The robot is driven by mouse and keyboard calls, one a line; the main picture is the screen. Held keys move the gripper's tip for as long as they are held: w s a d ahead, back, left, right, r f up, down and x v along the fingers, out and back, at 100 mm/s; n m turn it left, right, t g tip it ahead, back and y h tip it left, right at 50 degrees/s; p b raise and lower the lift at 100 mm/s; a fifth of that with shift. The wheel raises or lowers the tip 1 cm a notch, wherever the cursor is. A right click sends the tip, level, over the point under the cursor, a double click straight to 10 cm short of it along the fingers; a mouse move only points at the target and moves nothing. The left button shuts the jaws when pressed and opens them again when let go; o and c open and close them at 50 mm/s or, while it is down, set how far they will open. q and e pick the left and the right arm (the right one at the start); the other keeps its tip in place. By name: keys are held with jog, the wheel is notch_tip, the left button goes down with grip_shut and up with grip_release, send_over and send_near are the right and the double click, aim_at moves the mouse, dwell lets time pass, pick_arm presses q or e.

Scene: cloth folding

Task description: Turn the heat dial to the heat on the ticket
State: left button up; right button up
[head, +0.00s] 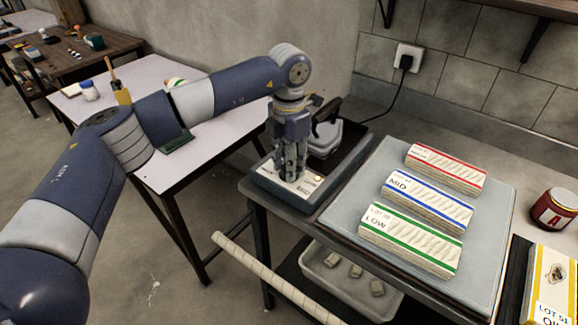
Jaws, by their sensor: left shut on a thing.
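My left gripper (291,173) points down over the control panel of a dark grey heating unit (270,185) at the left end of the workbench. Its fingers are shut on the heat dial, which they hide, so I cannot read its setting. A small orange light (317,178) glows on the panel beside the fingers. An iron (322,132) with a black handle rests on the unit behind the gripper. I cannot make out a heat ticket. My right gripper is not in view.
Three folded cloths lie on a pale pad (345,195): red-banded (445,168), blue-banded marked MID (428,203) and green-banded marked LOW (408,241). A red jar (553,208) and a yellow-white box marked LOT 51 (555,285) stand right. A plugged-in cord (385,95) runs behind.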

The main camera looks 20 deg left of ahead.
pick_arm(q)
jog(key=m+b, duration=0.1)
jog(key=m, duration=0.2)
jog(key=shift+m, duration=0.4)
jog(key=m, duration=0.4)
jog(key=shift+b, duration=0.4)
jog(key=m, duration=0.4)
jog(key=shift+m, duration=0.4)
jog(key=shift+m+b, duration=0.3)
jog(key=shift+m, duration=1.4)
jog(key=o, duration=1.1)
jog(key=shift+r, duration=0.1)
notch_tip(320, 180, up, 12)
jog(key=shift+f, duration=0.1)
